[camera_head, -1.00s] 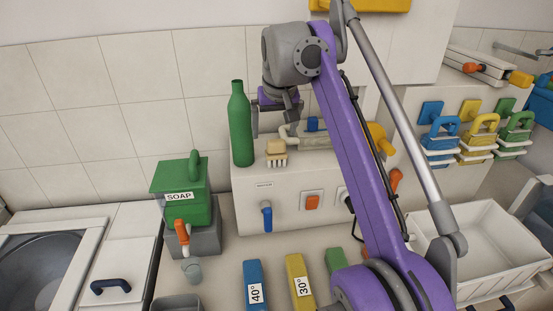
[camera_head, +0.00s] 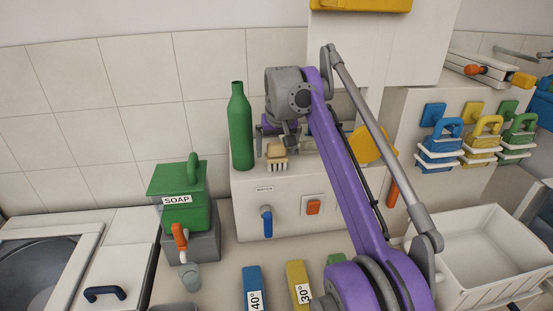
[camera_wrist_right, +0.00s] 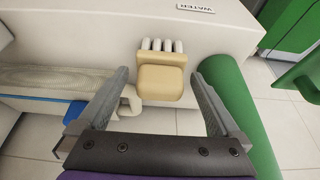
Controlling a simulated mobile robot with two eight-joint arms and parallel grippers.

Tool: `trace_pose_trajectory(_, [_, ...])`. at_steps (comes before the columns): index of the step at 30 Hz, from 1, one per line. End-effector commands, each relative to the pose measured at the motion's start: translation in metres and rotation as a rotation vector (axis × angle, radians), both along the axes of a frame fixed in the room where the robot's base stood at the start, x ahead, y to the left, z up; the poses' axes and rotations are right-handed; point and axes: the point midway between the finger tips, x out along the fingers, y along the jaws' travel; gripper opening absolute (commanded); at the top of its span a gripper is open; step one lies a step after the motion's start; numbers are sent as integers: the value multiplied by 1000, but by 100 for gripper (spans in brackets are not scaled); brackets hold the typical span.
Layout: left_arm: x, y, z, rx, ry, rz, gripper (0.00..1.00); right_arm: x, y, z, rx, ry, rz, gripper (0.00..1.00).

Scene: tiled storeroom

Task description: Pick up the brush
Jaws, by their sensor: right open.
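The brush (camera_head: 276,152), with a tan block and white bristles, sits on top of the white water box, just right of the green bottle. In the right wrist view the brush (camera_wrist_right: 161,80) shows ahead of and between the two open fingers. My right gripper (camera_head: 278,138) is open and empty, close above and behind the brush; its fingers also show in the wrist view (camera_wrist_right: 158,98). I cannot tell whether a finger touches the brush. My left gripper is out of view.
The green bottle (camera_head: 241,128) stands close left of the brush. The white water box (camera_head: 245,200) carries a blue tap (camera_head: 267,222). A pale roll-like object (camera_wrist_right: 50,80) lies on the brush's other side. A green soap dispenser (camera_head: 180,190) stands lower left.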

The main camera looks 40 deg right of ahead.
Motion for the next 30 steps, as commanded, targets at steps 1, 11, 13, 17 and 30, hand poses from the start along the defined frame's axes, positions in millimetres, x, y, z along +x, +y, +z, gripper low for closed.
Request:
trace_pose_trajectory(1, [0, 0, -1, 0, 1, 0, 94, 1, -1, -4, 0, 0, 0, 100])
trace_pose_trajectory(11, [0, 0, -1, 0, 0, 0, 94, 2, -1, -5, 0, 0, 0, 87])
trace_pose_trajectory(13, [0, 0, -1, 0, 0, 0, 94, 2, -1, -5, 0, 0, 0, 75])
trace_pose_trajectory(17, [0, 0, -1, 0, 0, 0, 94, 2, -1, -5, 0, 0, 0, 51])
trace_pose_trajectory(30, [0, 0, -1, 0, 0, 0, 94, 1, -1, -4, 0, 0, 0, 16])
